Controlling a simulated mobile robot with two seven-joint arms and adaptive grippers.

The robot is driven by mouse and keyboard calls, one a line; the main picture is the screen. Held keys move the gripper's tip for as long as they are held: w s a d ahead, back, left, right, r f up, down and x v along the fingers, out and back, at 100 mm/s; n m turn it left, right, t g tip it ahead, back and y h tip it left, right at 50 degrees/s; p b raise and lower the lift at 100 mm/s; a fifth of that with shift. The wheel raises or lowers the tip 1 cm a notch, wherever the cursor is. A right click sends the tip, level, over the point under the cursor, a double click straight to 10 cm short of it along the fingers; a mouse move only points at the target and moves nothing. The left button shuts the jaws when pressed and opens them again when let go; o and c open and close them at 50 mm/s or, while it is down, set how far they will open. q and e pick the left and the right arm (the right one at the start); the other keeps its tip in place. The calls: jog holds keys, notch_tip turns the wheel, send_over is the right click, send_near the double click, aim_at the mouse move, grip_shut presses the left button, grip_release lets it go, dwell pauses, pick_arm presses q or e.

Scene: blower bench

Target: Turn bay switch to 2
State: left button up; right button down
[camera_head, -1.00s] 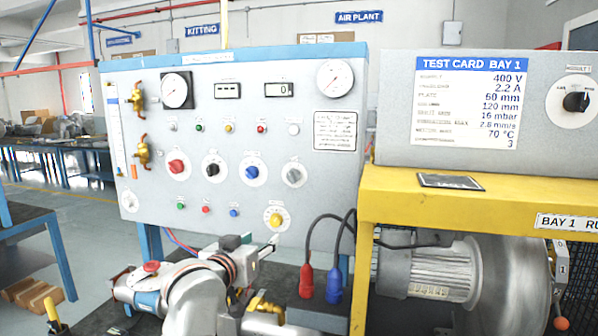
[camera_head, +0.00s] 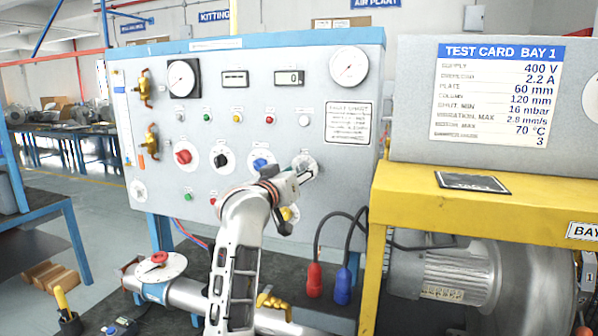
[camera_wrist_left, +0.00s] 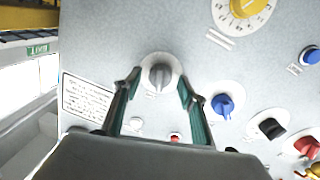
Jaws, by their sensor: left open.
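A grey rotary knob on a round white plate sits on the grey panel (camera_head: 165,100), at the right end of a row of knobs; it shows in the left wrist view (camera_wrist_left: 160,75). My left gripper (camera_head: 304,168) is in front of it, largely hiding it in the head view. In the left wrist view my left gripper (camera_wrist_left: 160,84) is open, one finger on each side of the knob, with gaps between fingers and knob. The red knob (camera_head: 184,157), black knob (camera_head: 221,158) and blue knob (camera_head: 261,161) are left of it. I cannot read position marks around the grey knob.
A yellow knob (camera_wrist_left: 243,7) with a scale sits below, partly behind my arm in the head view. A yellow frame (camera_head: 440,206) carries the test card box (camera_head: 410,110) at right. Red (camera_head: 314,280) and blue (camera_head: 342,287) plugs hang below the panel.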

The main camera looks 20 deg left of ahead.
pick_arm(q)
jog(key=shift+w, duration=0.15)
jog(key=c, duration=1.1)
jog(key=shift+m, duration=0.4)
jog(key=m, duration=0.2)
jog(key=shift+m, duration=0.4)
jog(key=m, duration=0.5)
jog(key=shift+g, duration=0.3)
